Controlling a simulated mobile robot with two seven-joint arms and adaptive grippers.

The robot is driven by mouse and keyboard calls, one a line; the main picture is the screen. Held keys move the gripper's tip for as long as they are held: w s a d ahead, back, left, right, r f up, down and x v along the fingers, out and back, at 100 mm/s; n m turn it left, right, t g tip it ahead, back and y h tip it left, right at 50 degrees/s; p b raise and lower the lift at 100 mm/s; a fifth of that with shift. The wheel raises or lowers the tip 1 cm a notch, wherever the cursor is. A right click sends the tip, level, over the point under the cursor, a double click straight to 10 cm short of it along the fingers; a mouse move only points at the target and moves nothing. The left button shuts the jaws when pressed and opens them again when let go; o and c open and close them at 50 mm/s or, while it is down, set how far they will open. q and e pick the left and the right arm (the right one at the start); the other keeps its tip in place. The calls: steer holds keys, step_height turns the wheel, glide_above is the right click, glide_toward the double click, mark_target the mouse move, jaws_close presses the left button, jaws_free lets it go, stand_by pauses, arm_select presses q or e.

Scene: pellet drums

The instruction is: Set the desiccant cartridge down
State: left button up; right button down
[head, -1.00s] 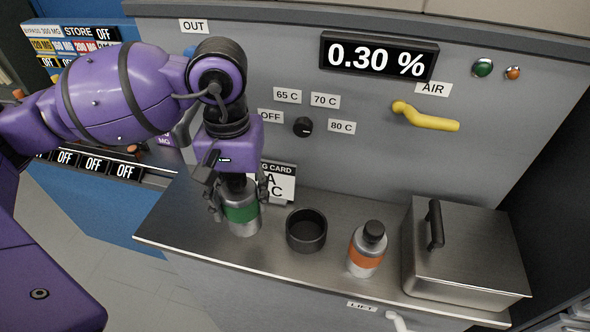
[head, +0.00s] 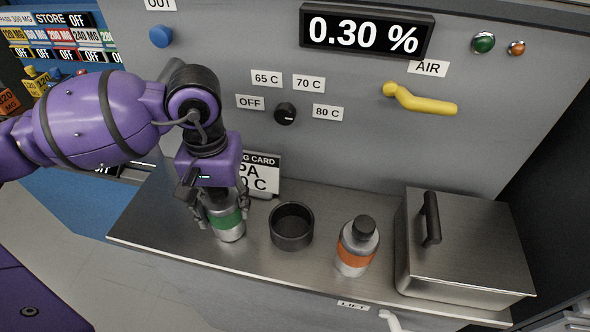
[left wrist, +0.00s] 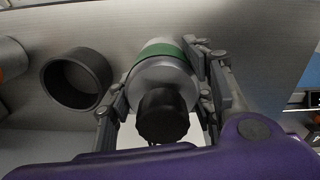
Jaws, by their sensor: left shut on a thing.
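A silver cartridge with a green band (head: 230,224) and a black cap is upright at the left of the steel counter (head: 155,225). My left gripper (head: 222,208) is shut around its upper body from above. The cartridge's base looks to be at the counter surface; I cannot tell whether it touches. In the left wrist view the green-banded cartridge (left wrist: 162,76) sits between the fingers, cap towards the camera. A similar cartridge with an orange band (head: 356,259) stands free further right. My right gripper is not in view.
An empty black round cup (head: 291,227) stands just right of the held cartridge. A steel lidded box (head: 465,248) fills the counter's right end. A label card (head: 260,176) stands behind. The panel has a knob (head: 285,114), a yellow lever (head: 420,101) and a 0.30 % display (head: 367,33).

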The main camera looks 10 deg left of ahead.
arm_select(q)
steer(key=shift+w+a+f, duration=0.1)
steer(key=shift+w+f, duration=0.05)
steer(key=shift+f, duration=0.2)
steer(key=o, duration=1.5)
steer(key=shift+r, duration=0.1)
